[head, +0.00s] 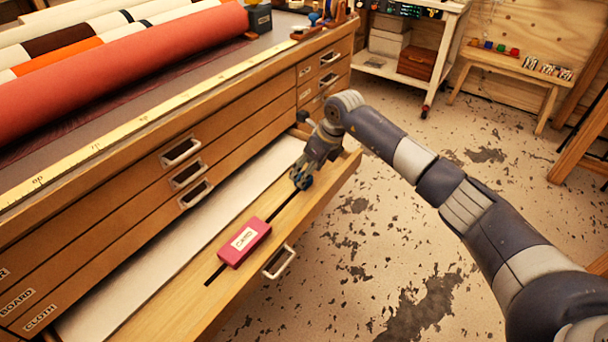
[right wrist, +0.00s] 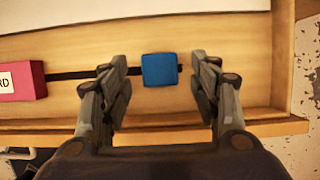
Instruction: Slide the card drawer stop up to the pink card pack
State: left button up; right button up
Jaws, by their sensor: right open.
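The pink card pack (head: 244,242) lies in the open wooden drawer (head: 178,296), across a dark slot (head: 285,204). In the right wrist view its right end (right wrist: 22,81) shows at the left edge. The blue stop (right wrist: 159,70) sits on the slot near its right end, apart from the pack. My right gripper (head: 302,178) is open over the slot. In the right wrist view its fingers (right wrist: 159,80) stand on either side of the stop, with gaps showing. In the head view the gripper largely hides the stop. My left gripper is not in view.
The drawer's front edge carries a metal handle (head: 279,262). A white sheet (head: 110,295) lies behind the slotted strip. The cabinet above holds several rolls, a red one (head: 120,70) nearest. The floor at the right is free up to a low bench (head: 515,70).

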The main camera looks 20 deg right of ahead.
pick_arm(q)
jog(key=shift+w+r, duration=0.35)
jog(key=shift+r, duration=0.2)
pick_arm(e)
jog(key=shift+x, duration=1.4)
